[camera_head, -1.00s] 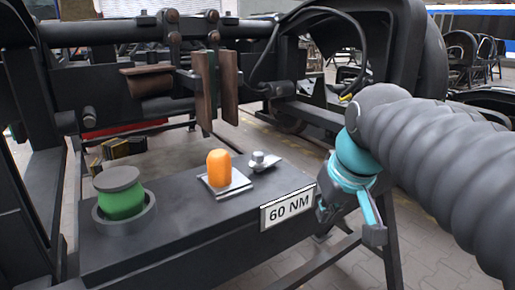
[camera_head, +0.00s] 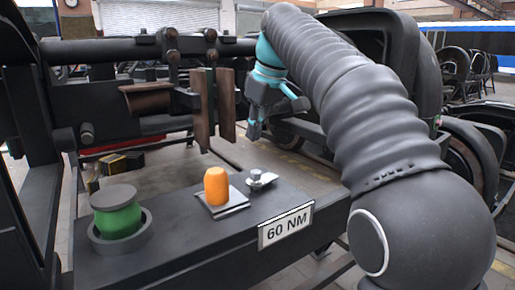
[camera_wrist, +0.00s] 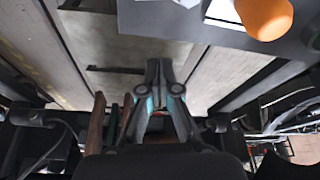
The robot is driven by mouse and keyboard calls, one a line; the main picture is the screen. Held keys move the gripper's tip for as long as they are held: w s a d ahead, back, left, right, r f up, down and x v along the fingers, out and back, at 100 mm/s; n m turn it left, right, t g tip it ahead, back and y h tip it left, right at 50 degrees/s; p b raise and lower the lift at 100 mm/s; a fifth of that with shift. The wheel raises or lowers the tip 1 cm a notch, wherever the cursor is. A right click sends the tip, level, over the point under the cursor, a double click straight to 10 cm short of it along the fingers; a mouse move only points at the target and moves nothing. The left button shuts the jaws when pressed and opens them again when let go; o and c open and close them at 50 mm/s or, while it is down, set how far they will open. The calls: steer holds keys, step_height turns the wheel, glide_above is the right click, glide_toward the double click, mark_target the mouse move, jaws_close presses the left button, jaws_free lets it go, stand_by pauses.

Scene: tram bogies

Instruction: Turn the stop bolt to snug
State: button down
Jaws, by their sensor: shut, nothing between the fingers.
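Another bolt head (camera_head: 87,132) shows on the bogie frame at the left. My gripper (camera_head: 275,118), teal and dark grey, hangs above and behind the bench, to the right of the brown brake blocks, apart from the silver bolt. In the wrist view my gripper (camera_wrist: 159,66) is shut and empty, its fingers together over the floor.
The brown blocks (camera_head: 201,120) hang close left of my gripper. Bogie frames surround the area.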

mark_target(263, 175)
steer(key=b+x, duration=0.1)
steer(key=x, duration=0.8)
steer(key=shift+f, duration=0.1)
steer(key=shift+s+d+b, duration=0.5)
steer(key=shift+s+d, duration=0.85)
steer(key=shift+d, duration=0.15)
steer(key=shift+s+m, duration=0.1)
steer(key=shift+m, duration=0.2)
